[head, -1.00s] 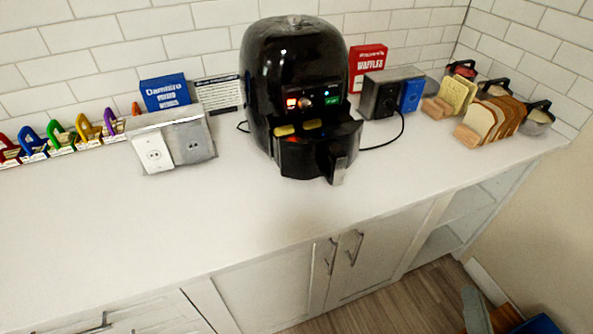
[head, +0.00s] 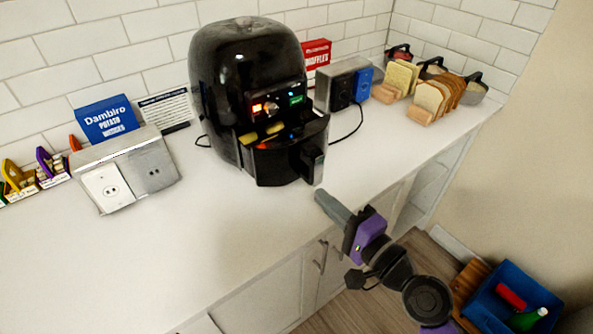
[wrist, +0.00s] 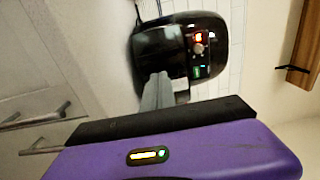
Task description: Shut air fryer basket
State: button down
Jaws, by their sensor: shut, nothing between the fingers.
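The black air fryer (head: 247,85) stands on the white counter against the tiled wall. Its basket (head: 285,155) is pulled partly out toward the front, with yellow food pieces showing at its open top. The basket handle (head: 313,161) points toward the front right. My gripper (head: 322,196) is shut and empty at the counter's front edge, just below and in front of the handle, apart from it as far as I can see. In the wrist view, my gripper's fingers (wrist: 157,90) point at the air fryer (wrist: 190,45), which appears turned sideways, and they hide part of the basket.
A grey outlet box (head: 125,170) and a blue potato wedges box (head: 106,119) stand left of the fryer. A second outlet box (head: 340,84), a red waffles box (head: 317,55) and bread slices (head: 440,98) are to the right. A blue bin (head: 515,300) is on the floor.

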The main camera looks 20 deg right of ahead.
aim_at(291, 167)
jog(key=p+x, duration=0.1)
jog(key=x, duration=0.8)
jog(key=shift+w+f+p, duration=0.1)
jog(key=shift+w+p, duration=0.05)
jog(key=shift+p, duration=0.2)
jog(key=b+x, duration=0.1)
jog(key=x, duration=0.8)
jog(key=shift+w, duration=0.4)
jog(key=shift+a, duration=0.1)
jog(key=shift+s, duration=0.1)
